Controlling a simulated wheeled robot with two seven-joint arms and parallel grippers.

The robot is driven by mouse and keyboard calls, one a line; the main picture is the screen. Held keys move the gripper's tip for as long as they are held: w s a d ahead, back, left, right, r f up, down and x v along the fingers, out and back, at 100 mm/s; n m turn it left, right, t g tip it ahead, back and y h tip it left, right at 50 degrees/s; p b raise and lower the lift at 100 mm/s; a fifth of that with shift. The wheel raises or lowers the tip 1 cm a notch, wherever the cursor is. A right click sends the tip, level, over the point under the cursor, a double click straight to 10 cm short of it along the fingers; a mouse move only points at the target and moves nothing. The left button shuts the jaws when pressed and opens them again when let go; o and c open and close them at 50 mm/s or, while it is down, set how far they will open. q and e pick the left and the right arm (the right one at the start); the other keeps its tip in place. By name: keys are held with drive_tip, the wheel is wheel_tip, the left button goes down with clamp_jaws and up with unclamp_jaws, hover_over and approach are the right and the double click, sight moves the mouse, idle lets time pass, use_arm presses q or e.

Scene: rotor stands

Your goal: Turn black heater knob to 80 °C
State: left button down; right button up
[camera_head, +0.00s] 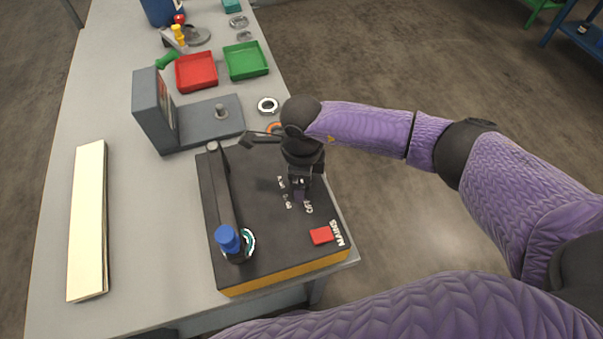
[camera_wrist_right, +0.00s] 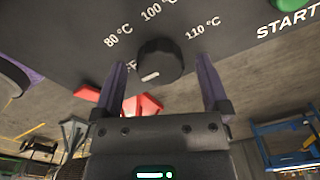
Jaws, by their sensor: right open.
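The black heater knob (camera_wrist_right: 160,58) shows in the right wrist view on a dark panel, with 80 °C at its upper left, 100 °C above and 110 °C at upper right. A white mark is on its lower-left side, toward a partly hidden label ending in F and away from 80 °C. My right gripper (camera_wrist_right: 162,72) is open, with one finger on each side of the knob; I cannot tell if they touch it. In the head view the right gripper (camera_head: 298,194) is over the dark-topped heater box (camera_head: 262,240) and hides the knob. My left gripper is not in view.
A red MAINS switch (camera_head: 321,235) is on the box's near right, and a blue-capped part (camera_head: 229,238) at its left. A grey stand (camera_head: 205,125) is behind the box. Red (camera_head: 197,72) and green (camera_head: 246,61) trays are farther back. A pale bar (camera_head: 88,220) lies left.

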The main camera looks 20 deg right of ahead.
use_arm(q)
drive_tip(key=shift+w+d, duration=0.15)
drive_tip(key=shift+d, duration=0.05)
use_arm(e)
drive_tip(key=shift+c, duration=1.3)
drive_tip(key=c, duration=1)
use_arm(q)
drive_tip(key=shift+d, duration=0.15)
